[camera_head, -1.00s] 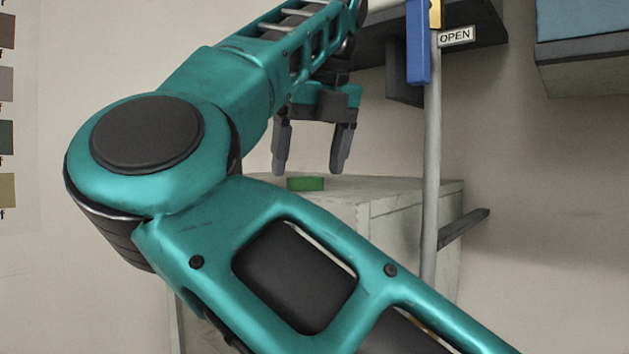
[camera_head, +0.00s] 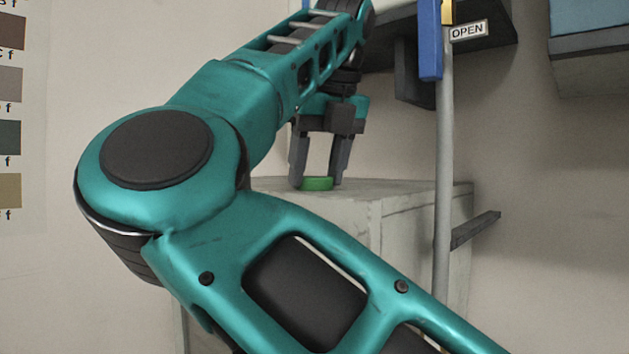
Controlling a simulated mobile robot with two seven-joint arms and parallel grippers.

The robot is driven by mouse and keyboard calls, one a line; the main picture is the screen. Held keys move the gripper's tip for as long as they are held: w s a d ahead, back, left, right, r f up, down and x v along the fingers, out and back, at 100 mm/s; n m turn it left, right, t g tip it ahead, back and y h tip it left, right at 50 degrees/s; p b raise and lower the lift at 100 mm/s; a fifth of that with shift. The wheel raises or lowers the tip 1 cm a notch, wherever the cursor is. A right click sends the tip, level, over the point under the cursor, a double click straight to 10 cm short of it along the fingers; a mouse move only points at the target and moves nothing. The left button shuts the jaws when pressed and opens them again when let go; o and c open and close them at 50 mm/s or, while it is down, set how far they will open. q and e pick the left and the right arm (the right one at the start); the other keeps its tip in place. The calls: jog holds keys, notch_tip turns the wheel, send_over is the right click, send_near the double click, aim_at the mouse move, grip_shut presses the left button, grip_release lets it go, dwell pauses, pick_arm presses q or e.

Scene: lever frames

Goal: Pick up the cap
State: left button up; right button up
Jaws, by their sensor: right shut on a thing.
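The cap is a small green disc (camera_head: 317,184) lying on the top of a pale grey block (camera_head: 410,208). My right gripper (camera_head: 317,180) points down over the block, with one finger on each side of the cap. It is shut on the cap, which still appears to rest on the block's top. My right arm crosses the view in front and hides part of the block. My left gripper is not in view.
A grey upright pole (camera_head: 444,170) with a blue lever handle (camera_head: 430,40) stands right of the gripper, by an OPEN sign (camera_head: 468,30). A dark bar (camera_head: 475,230) sticks out beside the block. A blue-grey box (camera_head: 590,45) hangs at upper right.

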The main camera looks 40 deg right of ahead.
jog(key=shift+c, duration=0.2)
notch_tip(320, 180, up, 8)
jog(key=shift+f+p, duration=0.1)
jog(key=shift+p, duration=0.75)
jog(key=shift+r, duration=1.1)
jog(key=shift+s+f, duration=0.1)
